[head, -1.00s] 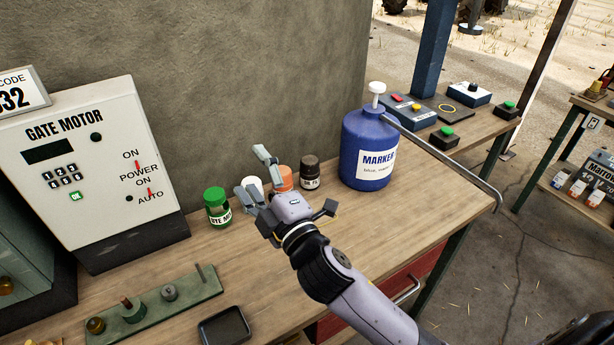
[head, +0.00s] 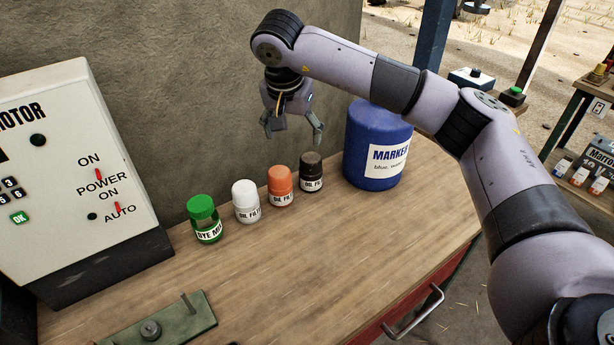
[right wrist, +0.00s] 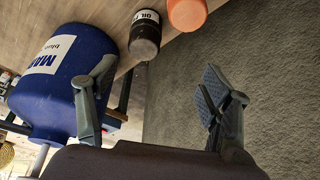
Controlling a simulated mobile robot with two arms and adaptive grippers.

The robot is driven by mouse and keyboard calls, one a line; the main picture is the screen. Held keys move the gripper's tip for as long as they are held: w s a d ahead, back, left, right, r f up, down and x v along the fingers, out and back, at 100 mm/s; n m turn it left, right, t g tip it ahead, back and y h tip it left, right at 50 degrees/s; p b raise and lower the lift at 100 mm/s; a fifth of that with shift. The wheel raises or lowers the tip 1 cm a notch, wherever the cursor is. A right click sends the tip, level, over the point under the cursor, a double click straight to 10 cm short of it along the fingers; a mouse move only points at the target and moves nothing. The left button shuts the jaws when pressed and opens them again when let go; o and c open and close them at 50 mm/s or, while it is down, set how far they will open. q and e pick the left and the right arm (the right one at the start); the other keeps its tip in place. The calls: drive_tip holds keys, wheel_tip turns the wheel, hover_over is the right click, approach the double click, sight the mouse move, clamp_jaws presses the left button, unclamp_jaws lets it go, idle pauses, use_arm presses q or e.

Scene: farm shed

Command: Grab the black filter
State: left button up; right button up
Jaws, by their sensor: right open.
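The black filter (head: 311,172), a small dark jar with a dark lid and a white label, stands upright on the bench at the right end of a row of small jars. It also shows at the top of the right wrist view (right wrist: 145,36). My right gripper (head: 293,140) is open and empty, pointing down above and behind the row, near the wall. In the right wrist view its two fingers (right wrist: 160,100) are spread wide with nothing between them; the black filter lies beyond them, apart. My left gripper is not in view.
Left of the black filter stand an orange filter (head: 280,186), a white filter (head: 246,202) and a green-lidded jar (head: 205,219). A large blue marker jug (head: 375,150) is close on the right. The wall (head: 180,90) rises behind.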

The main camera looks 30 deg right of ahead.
sight(312, 156)
drive_tip(key=shift+h, duration=0.5)
drive_tip(key=x, duration=0.3)
drive_tip(key=d+p+x, duration=0.1)
drive_tip(key=x, duration=0.3)
drive_tip(key=d+x, duration=0.1)
drive_tip(key=x, duration=0.3)
drive_tip(key=shift+d+r, duration=0.2)
drive_tip(key=shift+r, duration=0.05)
drive_tip(key=shift+s+a+p+x, duration=0.15)
drive_tip(key=shift+p+x, duration=0.25)
drive_tip(key=shift+x, duration=1)
drive_tip(key=shift+s+a+p+x, duration=0.15)
drive_tip(key=shift+p+x, duration=0.2)
drive_tip(key=shift+x, duration=1.05)
drive_tip(key=shift+f, duration=0.2)
drive_tip(key=shift+c, duration=0.5)
drive_tip(key=c, duration=1.3)
drive_tip(key=shift+c, duration=0.5)
drive_tip(key=shift+d+r, duration=0.1)
drive_tip(key=shift+r, duration=0.1)
